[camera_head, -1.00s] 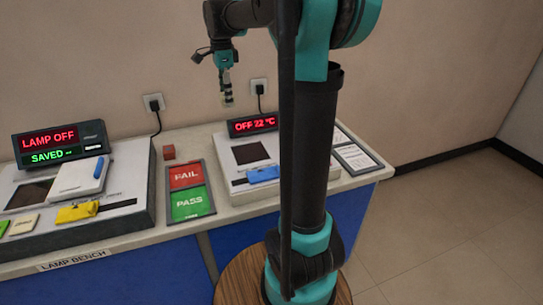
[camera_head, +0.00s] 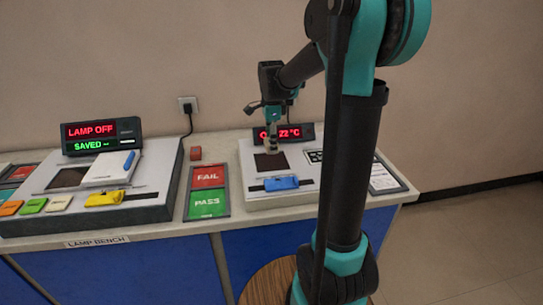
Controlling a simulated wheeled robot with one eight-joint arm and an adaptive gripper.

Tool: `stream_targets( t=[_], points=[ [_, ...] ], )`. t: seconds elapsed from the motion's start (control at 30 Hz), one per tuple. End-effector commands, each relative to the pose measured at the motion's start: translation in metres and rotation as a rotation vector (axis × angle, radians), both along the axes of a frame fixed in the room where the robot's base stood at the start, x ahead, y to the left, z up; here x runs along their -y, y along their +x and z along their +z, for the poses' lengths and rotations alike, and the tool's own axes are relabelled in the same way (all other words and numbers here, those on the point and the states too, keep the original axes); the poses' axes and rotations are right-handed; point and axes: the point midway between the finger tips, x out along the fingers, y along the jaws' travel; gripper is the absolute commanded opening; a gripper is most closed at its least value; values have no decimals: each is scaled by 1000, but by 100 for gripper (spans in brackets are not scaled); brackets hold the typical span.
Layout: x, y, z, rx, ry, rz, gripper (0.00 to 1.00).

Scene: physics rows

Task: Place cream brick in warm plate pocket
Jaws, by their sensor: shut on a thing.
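The warm plate (camera_head: 300,202) is a pale box on the bench with a dark square pocket (camera_head: 271,163) in its top. My gripper (camera_head: 272,150) points down just above this pocket, at its back part. It is shut on a small pale thing that looks like the cream brick (camera_head: 273,152); the fingers hide most of it. I cannot tell whether the brick touches the pocket floor. The plate's red display (camera_head: 297,132) reads 22 °C and is partly hidden behind my gripper.
A blue slider (camera_head: 281,183) is on the plate's front. A FAIL/PASS board (camera_head: 208,190) and a small red block (camera_head: 195,154) lie to the left. The lamp station (camera_head: 150,205) stands further left, with a yellow slider (camera_head: 105,198). My arm hides part of the bench's right side.

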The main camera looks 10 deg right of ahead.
Motion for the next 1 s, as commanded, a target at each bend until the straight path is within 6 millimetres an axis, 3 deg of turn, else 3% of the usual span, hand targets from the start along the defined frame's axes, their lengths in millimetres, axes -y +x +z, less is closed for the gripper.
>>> stream_targets(
  t=[0.5,0.9,0.93,1.0],
  points=[
    [0,0,-55,0,0,0,20],
    [0,0,-59,0,0,0,20],
    [0,0,-59,0,0,0,57],
    [0,0,-59,0,0,0,66]
  ],
)
